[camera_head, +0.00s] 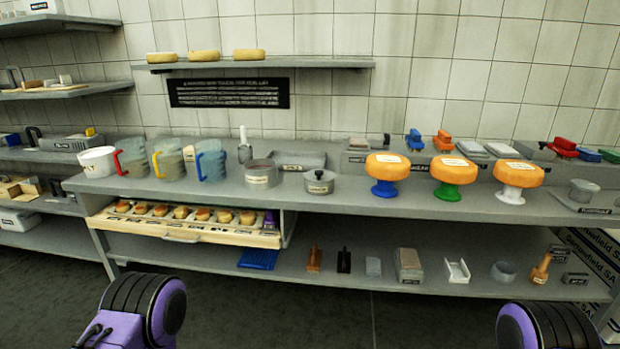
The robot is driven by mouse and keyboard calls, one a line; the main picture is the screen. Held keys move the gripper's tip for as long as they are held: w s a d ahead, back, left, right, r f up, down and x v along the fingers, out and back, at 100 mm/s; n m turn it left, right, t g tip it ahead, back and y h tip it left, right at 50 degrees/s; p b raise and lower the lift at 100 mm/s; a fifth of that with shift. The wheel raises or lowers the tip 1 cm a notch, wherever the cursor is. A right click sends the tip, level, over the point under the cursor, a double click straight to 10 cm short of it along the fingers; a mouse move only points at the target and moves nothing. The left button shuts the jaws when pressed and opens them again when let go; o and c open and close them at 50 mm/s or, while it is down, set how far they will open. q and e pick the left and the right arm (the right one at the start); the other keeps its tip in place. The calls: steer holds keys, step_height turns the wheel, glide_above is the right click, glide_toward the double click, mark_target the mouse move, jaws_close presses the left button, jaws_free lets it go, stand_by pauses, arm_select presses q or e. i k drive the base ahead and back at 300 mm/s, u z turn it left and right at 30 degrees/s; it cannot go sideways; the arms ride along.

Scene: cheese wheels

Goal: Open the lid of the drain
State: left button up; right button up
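I cannot make out a drain for certain. A low grey metal fixture (300,158) lies at the back of the counter, near the wall; I cannot tell whether it is a drain. In front of it stands a small metal pot (319,182) with a knobbed lid, which sits on it. A grey round container (261,174) stands to the pot's left. Purple and black parts of my arms show at the bottom left and bottom right, well in front of the counter. I see no gripper fingers clearly, and nothing on the counter is touched.
The grey counter (400,205) is clear along its front edge. Three jugs and a white pot (97,161) stand left. Three orange cheese wheels (455,170) on coloured stands are right of centre. A pulled-out drawer (180,234) holds small cheeses. Tools line the lower shelf (340,290).

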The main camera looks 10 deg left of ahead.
mark_target(315, 176)
steer(key=u, duration=0.6)
steer(key=i, duration=1)
steer(key=z, duration=0.3)
